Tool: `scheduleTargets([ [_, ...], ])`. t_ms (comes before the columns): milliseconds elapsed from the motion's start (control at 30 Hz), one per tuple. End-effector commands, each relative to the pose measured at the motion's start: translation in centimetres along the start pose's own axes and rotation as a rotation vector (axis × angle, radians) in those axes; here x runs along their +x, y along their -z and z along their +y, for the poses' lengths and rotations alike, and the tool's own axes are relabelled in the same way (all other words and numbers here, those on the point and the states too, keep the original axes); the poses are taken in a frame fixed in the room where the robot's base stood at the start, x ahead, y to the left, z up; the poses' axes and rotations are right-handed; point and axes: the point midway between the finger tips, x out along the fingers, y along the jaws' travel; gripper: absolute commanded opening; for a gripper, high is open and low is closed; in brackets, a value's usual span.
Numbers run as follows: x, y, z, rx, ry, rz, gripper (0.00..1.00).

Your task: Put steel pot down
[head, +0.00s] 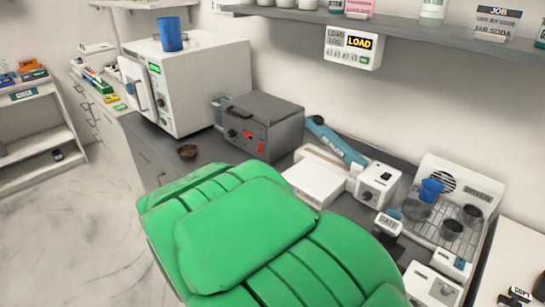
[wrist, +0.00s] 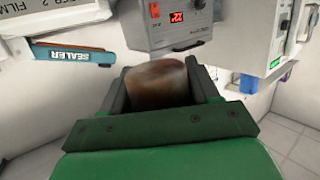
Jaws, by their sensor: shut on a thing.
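In the wrist view my gripper (wrist: 160,78) is shut on a rounded, brown, rust-toned thing (wrist: 158,92), taken to be the steel pot. Its side shows between the two dark green fingers; its lower part is hidden behind the green crossbar. I cannot tell whether it touches a surface. In the head view a small brown bowl (head: 187,152) shows on or just above the dark counter (head: 222,160). I cannot tell whether it is the held thing. A large green form fills the lower middle of the head view; my fingers are not clear there.
A grey box with a red display (head: 262,125) stands behind, beside a white sterilizer (head: 190,85) with a blue cup (head: 170,34) on top. A blue sealer (head: 335,140) and white devices are to the right. The drying rack (head: 490,205) holds several cups. Some counter left of the grey box is bare.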

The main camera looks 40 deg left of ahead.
Motion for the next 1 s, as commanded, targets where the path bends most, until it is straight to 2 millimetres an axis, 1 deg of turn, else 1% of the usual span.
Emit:
scheduleTargets([
  [267,-0.1,0.1,0.2,0.0,-0.001,0.0,0.3],
  [367,0.3,0.3,0.9,0.003,-0.009,0.001,0.3],
  [467,1.1,0.7,2.4,0.008,-0.025,0.004,0.3],
  [667,3.4,1.9,7.4,0.025,-0.077,0.011,0.3],
  [967,6.3,3.6,15.8,0.049,-0.16,0.022,0.3],
  [1000,6.6,3.7,16.9,0.052,-0.171,0.023,0.3],
])
